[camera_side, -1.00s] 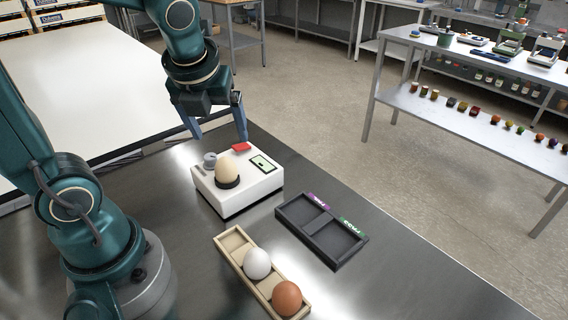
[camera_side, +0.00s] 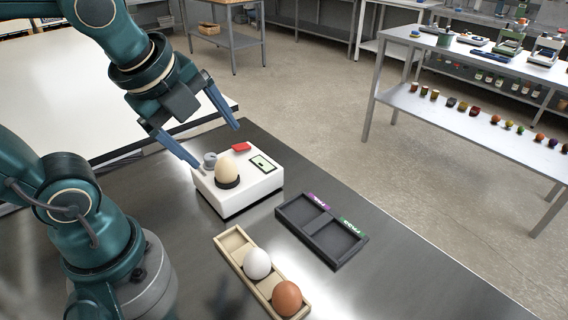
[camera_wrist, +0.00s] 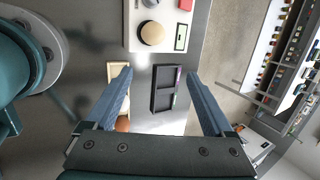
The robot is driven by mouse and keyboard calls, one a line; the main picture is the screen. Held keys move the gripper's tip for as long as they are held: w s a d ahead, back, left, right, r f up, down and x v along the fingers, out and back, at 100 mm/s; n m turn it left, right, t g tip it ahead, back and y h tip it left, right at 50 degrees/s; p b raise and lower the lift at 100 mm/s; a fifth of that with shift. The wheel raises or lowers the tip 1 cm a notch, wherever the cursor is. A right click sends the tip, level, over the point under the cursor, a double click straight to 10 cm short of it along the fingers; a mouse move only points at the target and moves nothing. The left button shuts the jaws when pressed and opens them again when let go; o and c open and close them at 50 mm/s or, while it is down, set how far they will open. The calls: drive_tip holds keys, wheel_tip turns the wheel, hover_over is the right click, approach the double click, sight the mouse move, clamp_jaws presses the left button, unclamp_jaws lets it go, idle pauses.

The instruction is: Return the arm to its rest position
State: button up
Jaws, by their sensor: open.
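My gripper (camera_side: 219,132) is open and empty, with its blue fingers spread wide. It is in the air behind and above the white device (camera_side: 242,206). In the wrist view my gripper (camera_wrist: 158,92) also shows both fingers apart with nothing between them. A cream egg (camera_side: 227,174) stands in a dark ring on the device, apart from the fingers; the egg also shows in the wrist view (camera_wrist: 152,33).
A wooden tray (camera_side: 233,241) holds a white egg (camera_side: 257,263) and a brown egg (camera_side: 287,298). A dark two-compartment tray (camera_side: 322,231) with purple and green labels is empty. A shelf table (camera_side: 480,62) stands at right. The steel bench is bare at front right.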

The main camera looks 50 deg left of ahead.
drive_tip(key=s+d+n, duration=0.1)
drive_tip(key=n, duration=0.5)
drive_tip(key=s+d+f+n+h, duration=0.1)
drive_tip(key=n, duration=0.4)
drive_tip(key=s+d+n, duration=0.1)
drive_tip(key=n, duration=0.5)
drive_tip(key=shift+d+f+n+h, duration=0.15)
drive_tip(key=shift+f+n+h, duration=0.1)
drive_tip(key=shift+n+h, duration=0.05)
